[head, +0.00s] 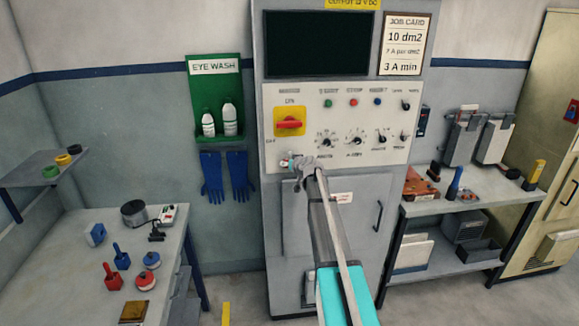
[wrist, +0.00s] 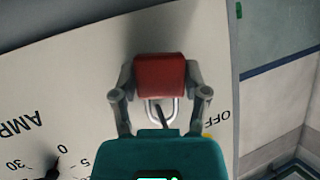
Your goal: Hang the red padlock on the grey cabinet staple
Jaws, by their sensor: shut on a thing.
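The red padlock (wrist: 160,76) is between the two fingers of my gripper (wrist: 160,92) in the wrist view. Its metal shackle (wrist: 153,110) points down in that picture, toward my gripper's teal body. A thin dark piece shows within the shackle, and I cannot tell what it is. In the head view my gripper (head: 304,165) is at the front of the grey cabinet (head: 385,99), below the yellow-backed red switch. The padlock is mostly hidden there. I cannot make out the staple clearly, nor whether the shackle touches it.
The cabinet panel carries a red rotary switch (head: 289,122) and several knobs. A left bench (head: 80,235) holds red and blue tools. An eye wash board (head: 214,90) hangs left of the cabinet.

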